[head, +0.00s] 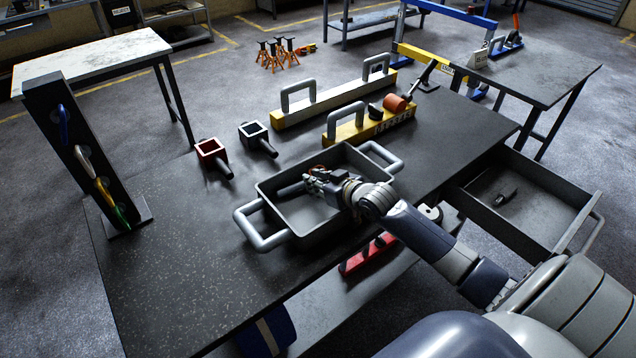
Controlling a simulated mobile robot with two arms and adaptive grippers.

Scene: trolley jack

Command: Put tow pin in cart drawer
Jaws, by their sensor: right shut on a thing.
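My right gripper (313,182) reaches down into a grey two-handled tray (262,190) on the dark table. It is shut on a dark grey rod (291,190), which looks like the tow pin; the fingers partly hide its right end. I cannot tell whether the rod still touches the tray floor. The drawer (530,218) stands open at the right, below table height, with a small dark piece (505,196) lying in it. My left gripper is not in view.
A red block (211,150) and a dark block (254,131), both with handles, lie behind the tray. Yellow-based handled bars (335,97) stand farther back. A dark upright rack (75,150) with coloured hooks stands at the left. The table's front left is clear.

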